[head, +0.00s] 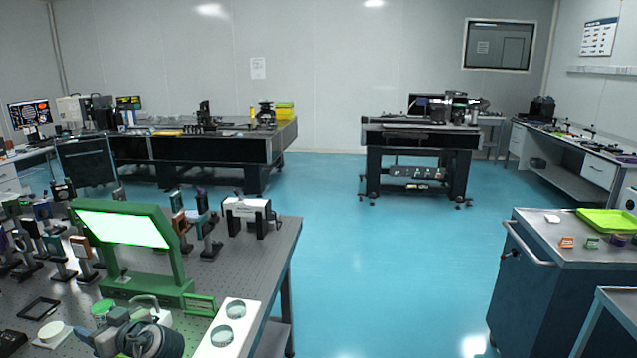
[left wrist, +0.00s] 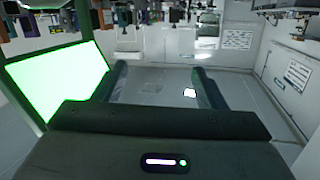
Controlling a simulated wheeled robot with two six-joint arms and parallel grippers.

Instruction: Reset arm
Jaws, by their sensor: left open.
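My left gripper (head: 148,318) is low at the left of the head view, over the front of the perforated optical table (head: 245,262). In the left wrist view my left gripper (left wrist: 160,72) shows two dark fingers spread apart with nothing between them. A green frame with a bright lit panel (head: 122,229) stands on the table just behind the gripper in the head view. The lit panel also shows at the left of the wrist view (left wrist: 58,82), apart from the fingers. My right gripper is in neither view.
A white plate with round wells (head: 226,333) lies right of the gripper. Several small optical mounts (head: 205,240) stand at the table's back. A blue cart (head: 555,275) with a green tray (head: 608,220) is at the right. The blue floor (head: 390,260) between is clear.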

